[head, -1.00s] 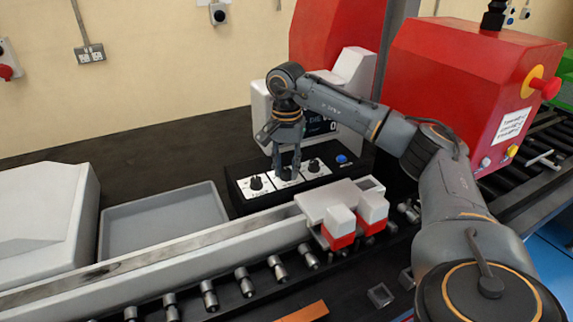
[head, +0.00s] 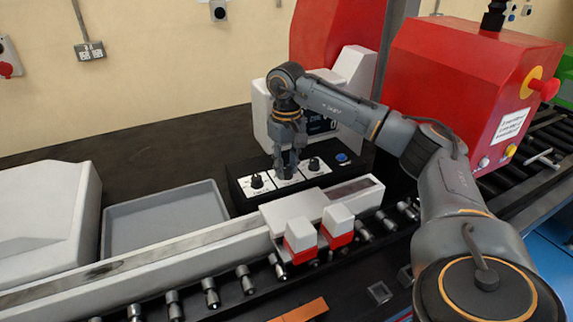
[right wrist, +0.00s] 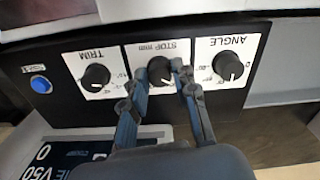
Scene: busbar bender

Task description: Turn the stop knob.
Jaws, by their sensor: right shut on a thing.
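The stop knob (right wrist: 161,71) is a black round knob on the middle white panel, marked "STOP mm", of a black control box (right wrist: 40,112). My right gripper (right wrist: 161,72) is shut on this knob, with a finger on each side of it. In the head view my right gripper (head: 287,173) points down at the middle panel, and its fingers hide most of the knob. My left gripper is in neither view.
The ANGLE knob (right wrist: 227,66) and TRIM knob (right wrist: 96,76) flank the stop knob closely. A blue button (right wrist: 41,84) sits beyond TRIM. A white carriage with red-and-white blocks (head: 300,242) stands on the rail in front. A grey tray (head: 165,220) lies left.

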